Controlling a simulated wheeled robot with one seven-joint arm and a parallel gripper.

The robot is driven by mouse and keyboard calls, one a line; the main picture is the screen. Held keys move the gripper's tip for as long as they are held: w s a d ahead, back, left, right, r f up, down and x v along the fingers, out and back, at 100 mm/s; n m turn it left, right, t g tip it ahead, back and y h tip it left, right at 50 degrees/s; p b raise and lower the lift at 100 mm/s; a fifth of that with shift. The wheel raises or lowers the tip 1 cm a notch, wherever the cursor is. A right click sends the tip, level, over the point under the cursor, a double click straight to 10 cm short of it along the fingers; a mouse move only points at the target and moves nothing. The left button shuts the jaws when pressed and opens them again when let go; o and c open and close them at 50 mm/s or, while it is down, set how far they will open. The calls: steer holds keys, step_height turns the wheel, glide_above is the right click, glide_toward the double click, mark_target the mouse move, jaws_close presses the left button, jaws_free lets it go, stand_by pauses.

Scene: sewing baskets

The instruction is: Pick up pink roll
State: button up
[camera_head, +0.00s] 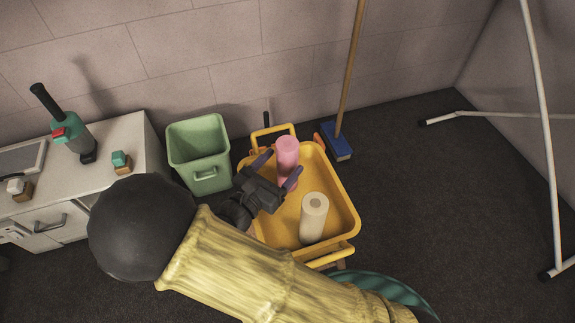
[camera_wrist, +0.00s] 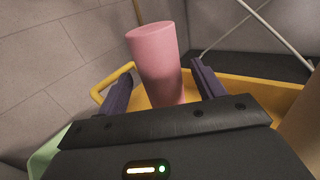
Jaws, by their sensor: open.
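The pink roll (camera_head: 287,154) stands upright in the yellow tray of a cart (camera_head: 340,190), towards its back left. In the wrist view the pink roll (camera_wrist: 158,62) rises between the two purple fingers, with clear space on both sides. My gripper (camera_head: 277,172) is open, with one finger on each side of the roll as the head view shows it. In the wrist view my gripper (camera_wrist: 160,88) is also open and empty. The lower part of the roll is partly hidden by my gripper in the head view.
A cream roll (camera_head: 313,217) stands in the same tray, to the front right. A green bin (camera_head: 199,151) is left of the cart. A blue broom head (camera_head: 336,141) is behind it. A white cabinet (camera_head: 125,140) stands at the left.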

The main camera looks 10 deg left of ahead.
mark_target(292, 138)
steer(key=shift+w, duration=0.1)
steer(key=shift+w+d+f+b, duration=0.1)
steer(key=shift+w+b, duration=0.15)
steer(key=shift+b, duration=0.15)
steer(key=b+x, duration=0.2)
steer(key=x, duration=0.2)
steer(key=shift+w+b, duration=0.15)
steer(key=shift+b, duration=0.2)
steer(key=c, duration=1.1)
step_height(292, 138, up, 10)
steer(key=p, duration=0.6)
